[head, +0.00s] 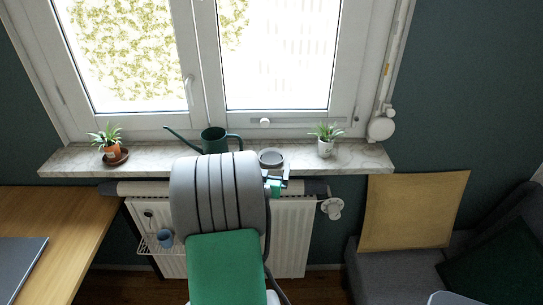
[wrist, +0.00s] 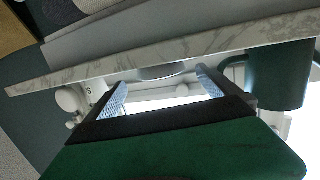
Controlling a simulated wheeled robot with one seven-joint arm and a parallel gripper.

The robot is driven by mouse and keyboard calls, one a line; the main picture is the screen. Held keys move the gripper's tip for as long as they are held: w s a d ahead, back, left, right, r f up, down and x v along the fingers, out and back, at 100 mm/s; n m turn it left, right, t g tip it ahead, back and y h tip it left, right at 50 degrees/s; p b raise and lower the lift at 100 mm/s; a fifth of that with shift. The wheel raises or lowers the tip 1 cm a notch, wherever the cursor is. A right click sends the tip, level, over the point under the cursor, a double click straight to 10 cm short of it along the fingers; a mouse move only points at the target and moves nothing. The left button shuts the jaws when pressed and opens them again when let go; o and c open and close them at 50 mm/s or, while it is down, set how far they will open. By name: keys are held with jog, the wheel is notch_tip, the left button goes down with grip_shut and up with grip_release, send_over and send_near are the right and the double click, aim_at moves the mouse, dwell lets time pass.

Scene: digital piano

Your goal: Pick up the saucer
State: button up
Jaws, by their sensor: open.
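A round grey saucer (head: 271,158) lies on the marble windowsill (head: 355,160), between the green watering can and the white plant pot. In the wrist view the saucer (wrist: 162,72) shows as a thin grey curve at the sill edge, between and beyond my fingers. My gripper (head: 277,182) is open and empty, just in front of the sill and below the saucer in the head view. Its two fingers are spread apart in the wrist view (wrist: 162,77). My arm hides part of the sill front.
The watering can (head: 214,140) stands left of the saucer, and a potted plant (head: 326,140) stands right. Another plant (head: 110,145) sits on a brown saucer (head: 117,160) at the far left. A radiator (head: 290,235) is below the sill.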

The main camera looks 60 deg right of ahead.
aim_at(271, 162)
jog(key=p+x, duration=0.1)
jog(key=x, duration=0.4)
jog(key=shift+w+d+p, duration=0.1)
jog(key=shift+p, duration=0.2)
jog(key=c, duration=1.2)
jog(key=shift+r, duration=0.1)
jog(key=shift+c, duration=0.4)
jog(key=shift+r, duration=0.1)
